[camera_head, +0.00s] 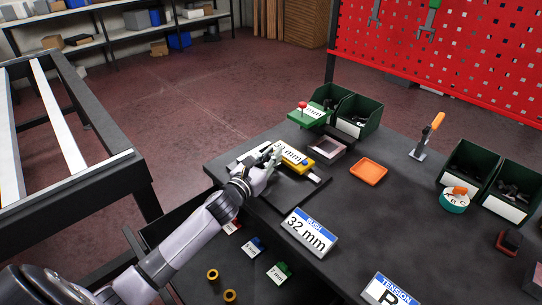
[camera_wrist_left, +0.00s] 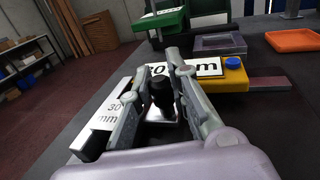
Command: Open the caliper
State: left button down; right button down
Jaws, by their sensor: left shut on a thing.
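The caliper is a bench device with a yellow slider body (camera_head: 306,165) that has a white "mm" label and a blue button (camera_wrist_left: 233,62). It sits along a grey metal bar (camera_wrist_left: 270,84) on a dark base plate. At its left end is a pale block (camera_wrist_left: 112,104) labelled "30 mm". My left gripper (camera_head: 272,156) is over the caliper's left-middle part, and its fingers partly hide it. In the left wrist view the fingers (camera_wrist_left: 160,68) close around an upright black knob (camera_wrist_left: 162,93). My right gripper is not in view.
A "PUSH 32 mm" sign (camera_head: 309,233) stands in front of the caliper. A green block with a red button (camera_head: 309,113) and green bins (camera_head: 353,117) stand behind. An orange tray (camera_head: 369,171) lies to the right. The dark tabletop between them is partly clear.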

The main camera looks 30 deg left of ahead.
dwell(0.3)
pick_arm(q)
jog(key=shift+s+d, duration=0.3)
jog(key=shift+d, duration=0.5)
jog(key=shift+s+d, duration=0.25)
jog(key=shift+d, duration=0.55)
jog(key=shift+f, duration=0.1)
jog(key=c, duration=1.5)
grip_release()
jog(key=shift+d, duration=0.1)
jog(key=shift+s, duration=0.1)
jog(key=s, duration=0.8)
jog(key=s+a, duration=0.1)
jog(key=s, duration=0.3)
